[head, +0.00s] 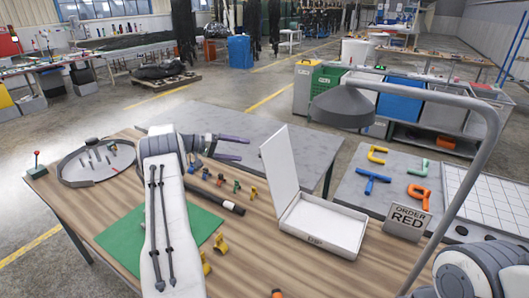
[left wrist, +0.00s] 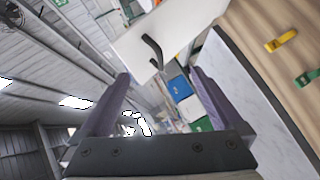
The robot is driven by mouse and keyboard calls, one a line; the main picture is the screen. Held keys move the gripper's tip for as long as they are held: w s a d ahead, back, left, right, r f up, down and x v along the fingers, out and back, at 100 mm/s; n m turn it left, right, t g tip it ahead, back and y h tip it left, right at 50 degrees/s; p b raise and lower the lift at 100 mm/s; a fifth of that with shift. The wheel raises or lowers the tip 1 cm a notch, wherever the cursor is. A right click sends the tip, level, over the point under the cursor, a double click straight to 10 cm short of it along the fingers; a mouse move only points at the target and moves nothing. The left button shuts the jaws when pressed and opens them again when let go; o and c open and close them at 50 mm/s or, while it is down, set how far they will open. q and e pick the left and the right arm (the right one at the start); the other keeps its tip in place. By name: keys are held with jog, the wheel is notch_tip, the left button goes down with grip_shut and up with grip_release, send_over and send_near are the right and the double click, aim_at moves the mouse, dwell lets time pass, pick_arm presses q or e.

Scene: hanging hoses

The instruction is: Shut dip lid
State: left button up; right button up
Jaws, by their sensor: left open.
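The white dip box (head: 324,222) sits on the wooden table, with a small dark label on its front wall. Its white lid (head: 281,172) stands open, tilted up from the box's left side. In the left wrist view the lid (left wrist: 185,22) shows at the top, with a black curved handle (left wrist: 152,50) on the face towards me. My left gripper (head: 244,149) is open and empty, its purple fingers to the left of the lid and apart from it in the head view. In the left wrist view the handle lies just beyond and between the fingertips (left wrist: 160,76). My right gripper is out of view.
A green mat (head: 120,243), several small coloured clips and a black rod (head: 228,205) lie left of the box. An "ORDER RED" sign (head: 406,222) stands to its right. A grey lamp (head: 342,106) on a curved pole hangs over the right side. A round tray (head: 75,178) is far left.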

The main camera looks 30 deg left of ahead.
pick_arm(q)
jog(key=shift+b+x, duration=1.2)
jog(key=shift+x, duration=3.4)
grip_shut()
jog(key=shift+f, duration=0.1)
